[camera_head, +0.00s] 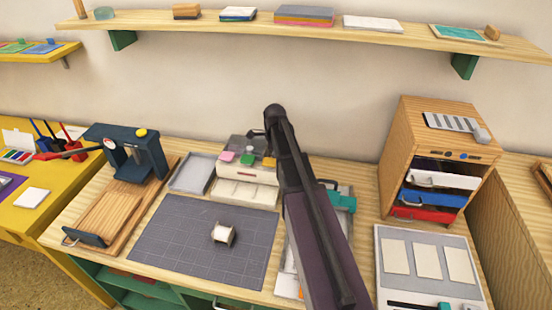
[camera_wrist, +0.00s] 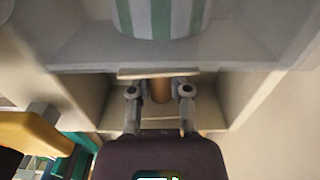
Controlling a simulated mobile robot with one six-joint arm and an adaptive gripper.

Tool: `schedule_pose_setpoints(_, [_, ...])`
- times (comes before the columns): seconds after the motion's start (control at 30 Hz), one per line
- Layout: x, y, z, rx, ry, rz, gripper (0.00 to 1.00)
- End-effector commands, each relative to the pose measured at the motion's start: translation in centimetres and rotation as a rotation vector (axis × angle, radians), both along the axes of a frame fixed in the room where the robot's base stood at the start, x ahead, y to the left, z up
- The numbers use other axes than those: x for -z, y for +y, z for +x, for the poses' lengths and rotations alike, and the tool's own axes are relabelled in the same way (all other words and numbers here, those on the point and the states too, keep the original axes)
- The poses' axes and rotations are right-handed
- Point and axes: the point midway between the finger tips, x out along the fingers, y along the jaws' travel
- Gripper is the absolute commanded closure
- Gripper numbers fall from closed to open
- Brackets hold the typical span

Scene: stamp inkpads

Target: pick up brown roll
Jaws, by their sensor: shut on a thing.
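My gripper (camera_wrist: 160,92) shows in the wrist view, its two grey fingers on either side of a brown roll (camera_wrist: 160,90). It is shut on the roll, which stands between the fingertips inside a pale, walled compartment (camera_wrist: 225,95). The roll's lower part is hidden. In the head view my dark arm reaches over the table to the back, beside a cream organiser (camera_head: 246,172); the fingers and the roll cannot be made out there.
A green-and-white striped object (camera_wrist: 160,15) is just beyond the roll. A white roll (camera_head: 223,235) lies on the grey mat (camera_head: 175,240). A wooden drawer cabinet (camera_head: 455,110) stands right, a dark press (camera_head: 130,155) left. A wall shelf (camera_head: 350,38) runs above.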

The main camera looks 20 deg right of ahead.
Motion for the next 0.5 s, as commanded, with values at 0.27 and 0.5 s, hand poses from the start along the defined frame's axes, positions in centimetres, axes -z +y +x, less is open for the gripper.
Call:
schedule_pose_setpoints(0.27, [-0.5,0.0,0.0,0.0,0.0,0.0,1.0])
schedule_pose_setpoints(0.5, [-2.1,0.0,0.0,0.0,0.0,0.0,1.0])
